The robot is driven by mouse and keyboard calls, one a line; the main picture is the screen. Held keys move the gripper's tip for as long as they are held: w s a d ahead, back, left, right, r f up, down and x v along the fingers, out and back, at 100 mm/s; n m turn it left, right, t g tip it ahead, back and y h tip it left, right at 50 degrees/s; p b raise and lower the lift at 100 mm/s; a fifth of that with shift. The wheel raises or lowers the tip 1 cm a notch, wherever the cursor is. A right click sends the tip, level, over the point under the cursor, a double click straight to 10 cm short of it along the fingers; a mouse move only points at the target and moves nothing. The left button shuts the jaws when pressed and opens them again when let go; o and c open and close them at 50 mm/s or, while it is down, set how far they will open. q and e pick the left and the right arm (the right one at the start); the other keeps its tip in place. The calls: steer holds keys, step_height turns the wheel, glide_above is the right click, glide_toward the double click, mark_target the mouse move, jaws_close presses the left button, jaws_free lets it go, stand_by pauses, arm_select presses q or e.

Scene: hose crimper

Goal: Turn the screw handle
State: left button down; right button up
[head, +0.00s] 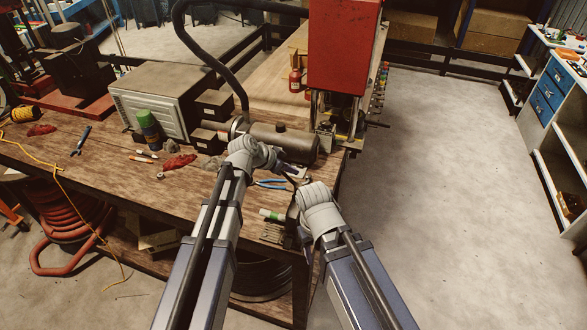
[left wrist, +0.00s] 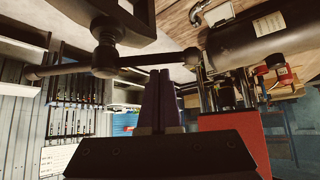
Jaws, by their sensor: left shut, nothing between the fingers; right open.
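The black screw handle (left wrist: 150,60) fills the top of the left wrist view, a bar with rounded ends through a round hub (left wrist: 106,48). My left gripper (left wrist: 160,74) is shut and empty, its fingertips close by the bar; I cannot tell whether they touch. In the head view my left gripper (head: 284,167) is at the table's right end, in front of a grey cylinder (head: 285,141). My right gripper (head: 292,212) is lower, by the table's front right corner; it is open, its fingers mostly hidden by the wrist. I cannot make out the handle in the head view.
A red machine head (head: 344,48) stands behind the cylinder. Blue-handled pliers (head: 270,184) and a green-white tube (head: 271,215) lie close to my arms on the wooden table (head: 190,198). A grey box (head: 160,95) stands left. The floor at right is clear.

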arm_select(q)
steer(key=shift+s+a, duration=0.5)
steer(key=shift+a, duration=0.05)
steer(key=shift+w+d, duration=0.1)
